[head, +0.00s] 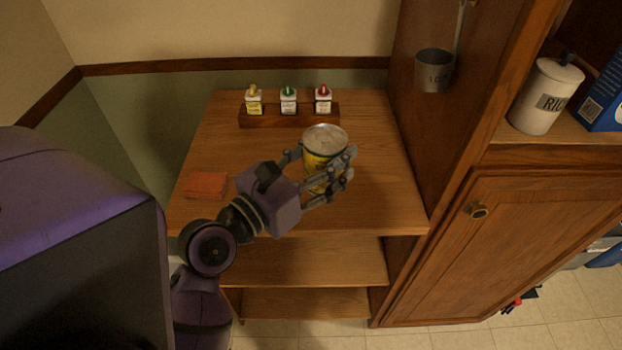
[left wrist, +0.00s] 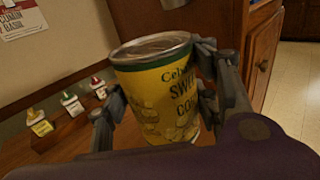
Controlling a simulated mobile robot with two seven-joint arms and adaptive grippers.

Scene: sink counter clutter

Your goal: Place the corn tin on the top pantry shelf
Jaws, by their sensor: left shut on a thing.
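The corn tin (head: 322,158) is yellow with a green band and a silver lid. In the left wrist view the tin (left wrist: 165,90) shows the words "SWEET CORN" in part. My left gripper (head: 326,176) is shut on the tin, with fingers on both sides of it. The tin is upright over the top wooden shelf (head: 375,190); I cannot tell whether its base touches the wood. In the left wrist view the fingers (left wrist: 165,105) also grip the tin from both sides. My right gripper is not in view.
A small wooden rack (head: 260,119) with three bottles stands at the back of the top shelf. An orange-red flat block (head: 206,185) lies at its left. A tall wooden cabinet side (head: 425,130) with a hanging measuring cup (head: 435,72) bounds the right. The shelf's front right is clear.

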